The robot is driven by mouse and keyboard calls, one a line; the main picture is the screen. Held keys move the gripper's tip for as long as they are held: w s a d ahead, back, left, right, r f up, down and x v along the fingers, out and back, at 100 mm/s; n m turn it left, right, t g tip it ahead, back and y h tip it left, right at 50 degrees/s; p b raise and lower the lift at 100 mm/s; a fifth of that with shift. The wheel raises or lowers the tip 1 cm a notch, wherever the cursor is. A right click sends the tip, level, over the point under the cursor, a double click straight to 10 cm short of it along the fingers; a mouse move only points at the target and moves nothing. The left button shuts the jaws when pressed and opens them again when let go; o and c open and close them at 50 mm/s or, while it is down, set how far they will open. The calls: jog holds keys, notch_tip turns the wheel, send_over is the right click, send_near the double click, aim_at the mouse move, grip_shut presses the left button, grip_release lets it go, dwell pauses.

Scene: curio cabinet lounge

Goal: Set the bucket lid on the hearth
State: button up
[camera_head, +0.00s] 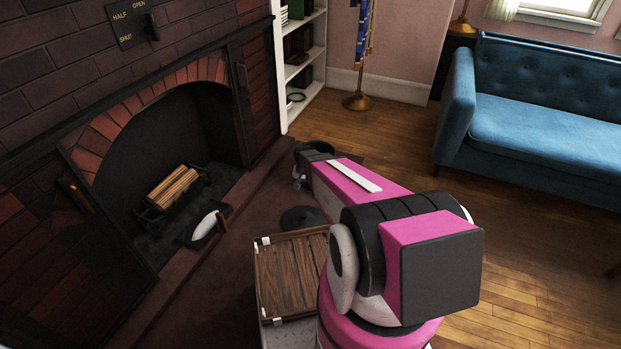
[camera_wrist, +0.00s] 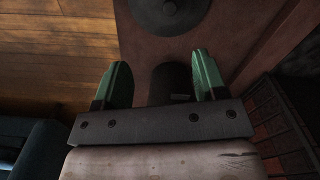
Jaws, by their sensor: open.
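The bucket lid (camera_head: 301,218) looks like a dark round disc, lying flat on the reddish-brown floor slab in front of the fireplace. In the wrist view the lid (camera_wrist: 168,12) is at the top edge, partly cut off, with a small knob in its middle. My gripper (camera_wrist: 162,68) is open, its two green fingers apart, with the lid beyond the fingertips. A dark rounded object (camera_wrist: 171,82) shows between the fingers; I cannot tell whether it is the bucket or how far below it is. In the head view my arm hides much of this area.
The fireplace (camera_head: 165,150) with a log grate (camera_head: 172,188) stands at left. A white-and-black object (camera_head: 207,226) lies by its opening. A wooden slatted crate or box top (camera_head: 285,275) is in front of the lid. A blue sofa (camera_head: 540,125) is at right, with open wood floor before it.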

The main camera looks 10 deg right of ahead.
jog(key=s+r+n, duration=0.2)
jog(key=s+r, duration=0.6)
jog(key=r, duration=0.3)
jog(key=s+r+n, duration=0.1)
jog(key=s+r, duration=0.7)
jog(key=r, duration=0.3)
jog(key=shift+s+r+n, duration=0.2)
jog(key=shift+r+n, duration=0.2)
